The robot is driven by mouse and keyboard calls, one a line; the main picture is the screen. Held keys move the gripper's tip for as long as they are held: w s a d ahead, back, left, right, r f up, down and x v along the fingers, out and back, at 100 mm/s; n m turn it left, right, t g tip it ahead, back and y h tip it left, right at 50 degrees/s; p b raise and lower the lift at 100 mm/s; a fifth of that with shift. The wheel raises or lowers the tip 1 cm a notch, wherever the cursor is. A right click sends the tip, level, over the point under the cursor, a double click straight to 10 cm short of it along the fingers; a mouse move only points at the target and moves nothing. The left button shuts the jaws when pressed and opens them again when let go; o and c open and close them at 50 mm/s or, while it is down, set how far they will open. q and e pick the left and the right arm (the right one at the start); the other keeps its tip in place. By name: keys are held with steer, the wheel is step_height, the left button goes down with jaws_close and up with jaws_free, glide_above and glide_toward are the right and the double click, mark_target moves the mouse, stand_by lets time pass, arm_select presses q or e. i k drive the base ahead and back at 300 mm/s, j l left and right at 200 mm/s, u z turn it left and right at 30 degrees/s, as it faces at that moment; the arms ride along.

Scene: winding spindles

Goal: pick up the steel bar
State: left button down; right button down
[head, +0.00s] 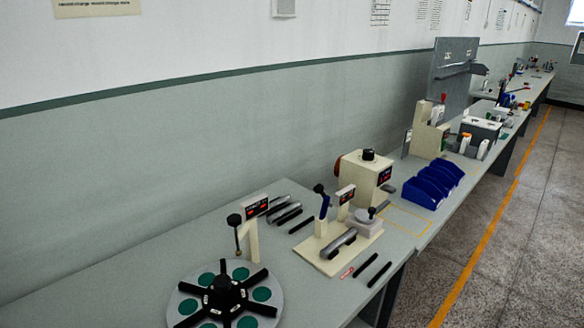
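Several bars lie on the long grey bench (150,262). A grey metallic bar (338,243) rests on a cream fixture plate (350,250), below a blue-handled lever. A group of grey and dark bars (285,212) lies behind it, near the wall. A single black bar (301,225) lies between the group and the fixture. Two more black bars (372,269) lie near the bench's front edge. I cannot tell for sure which one is the steel bar. Neither of my grippers is in view.
A round plate with green discs and a black hub (225,296) stands at the near end. A cream machine (362,178) and blue bins (432,186) stand further along. A small red item (346,272) lies by the black bars. The floor (520,220) at right is clear.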

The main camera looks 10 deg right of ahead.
mark_target(326, 253)
steer(key=i+l+u, duration=0.1)
steer(key=l+u, duration=0.25)
steer(key=l, duration=0.2)
steer(key=l+u, duration=0.4)
steer(key=l, duration=0.2)
steer(key=l+u, duration=0.35)
steer(key=l, duration=0.25)
